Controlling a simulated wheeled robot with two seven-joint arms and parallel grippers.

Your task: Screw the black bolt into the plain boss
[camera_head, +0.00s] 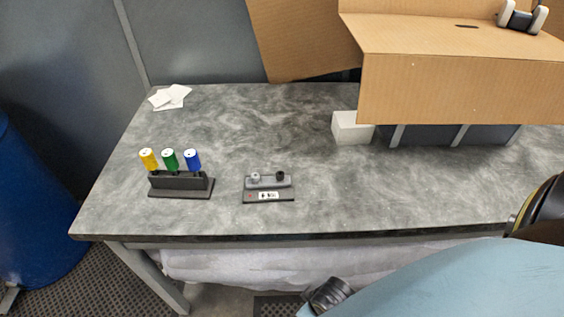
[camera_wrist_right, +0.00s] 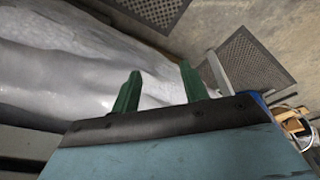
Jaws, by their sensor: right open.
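A small dark fixture (camera_head: 268,196) stands on the grey table near its front edge, with a raised grey block on it. A light grey round piece (camera_head: 255,177) is on the block's left, and a black round piece (camera_head: 280,175) on its right. They are too small to tell which is a boss and which is the black bolt. My right gripper (camera_wrist_right: 160,87) is open and empty in the right wrist view, its green fingers apart over the floor and a pale wrapped bundle. My left gripper is not in view.
A dark rack (camera_head: 180,185) holds yellow, green and blue handled tools left of the fixture. A white box (camera_head: 352,127) and a cardboard box (camera_head: 460,90) stand at the back right. White papers (camera_head: 169,97) lie back left. The table around the fixture is clear.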

